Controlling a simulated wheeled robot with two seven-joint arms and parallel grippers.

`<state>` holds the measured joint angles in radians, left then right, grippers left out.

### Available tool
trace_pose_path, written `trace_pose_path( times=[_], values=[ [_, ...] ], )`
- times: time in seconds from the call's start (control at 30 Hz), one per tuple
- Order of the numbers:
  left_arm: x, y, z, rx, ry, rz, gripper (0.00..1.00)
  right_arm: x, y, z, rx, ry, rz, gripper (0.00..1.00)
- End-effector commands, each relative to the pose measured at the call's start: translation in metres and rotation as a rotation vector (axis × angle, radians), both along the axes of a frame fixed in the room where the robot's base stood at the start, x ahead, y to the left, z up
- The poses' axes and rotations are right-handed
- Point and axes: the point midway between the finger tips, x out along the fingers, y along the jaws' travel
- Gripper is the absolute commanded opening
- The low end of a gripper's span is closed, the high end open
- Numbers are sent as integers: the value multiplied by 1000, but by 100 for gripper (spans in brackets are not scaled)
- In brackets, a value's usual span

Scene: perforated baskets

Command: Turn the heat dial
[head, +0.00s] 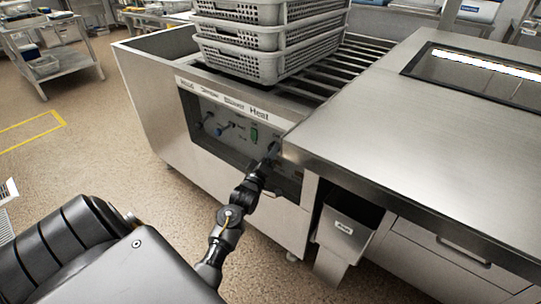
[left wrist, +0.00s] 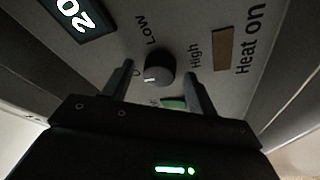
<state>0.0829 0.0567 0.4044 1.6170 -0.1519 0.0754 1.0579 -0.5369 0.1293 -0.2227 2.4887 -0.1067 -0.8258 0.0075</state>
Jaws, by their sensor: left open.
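The heat dial (left wrist: 158,70) is a round dark knob with a light pointer mark, between the "Low" and "High" labels in the left wrist view. My left gripper (left wrist: 160,75) is open, with one finger on each side of the dial. I cannot tell whether the fingers touch it. In the head view my left gripper (head: 271,158) is at the right part of the grey control panel (head: 228,137), below the "Heat" label. The dial is hidden there by the gripper. My right gripper is not in view.
A lit display (left wrist: 73,15) reading "20" and a brown "Heat on" indicator (left wrist: 222,49) flank the dial. A steel counter edge (head: 400,188) overhangs just right of my gripper. Grey perforated baskets (head: 240,62) are stacked above the panel. A small bin (head: 345,227) hangs at the right.

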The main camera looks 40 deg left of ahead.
Motion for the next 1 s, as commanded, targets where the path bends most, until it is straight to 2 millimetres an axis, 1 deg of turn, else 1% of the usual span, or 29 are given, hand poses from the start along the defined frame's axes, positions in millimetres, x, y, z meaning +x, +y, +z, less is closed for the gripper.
trace_pose_path(
  times=[0.27, 0.37, 0.6, 0.83, 1.0],
  values=[
    [2, 0, 0, 0, 1, 0, 58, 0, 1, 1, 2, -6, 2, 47],
    [1, 0, 0, 0, 1, 0, 46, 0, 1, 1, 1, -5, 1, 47],
    [1, 0, 0, 0, 0, 0, 15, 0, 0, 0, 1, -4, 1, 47],
    [1, 0, 0, 18, 1, -1, 14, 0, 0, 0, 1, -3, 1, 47],
    [1, 1, 0, 84, 3, -1, 14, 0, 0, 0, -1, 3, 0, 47]
  ],
)
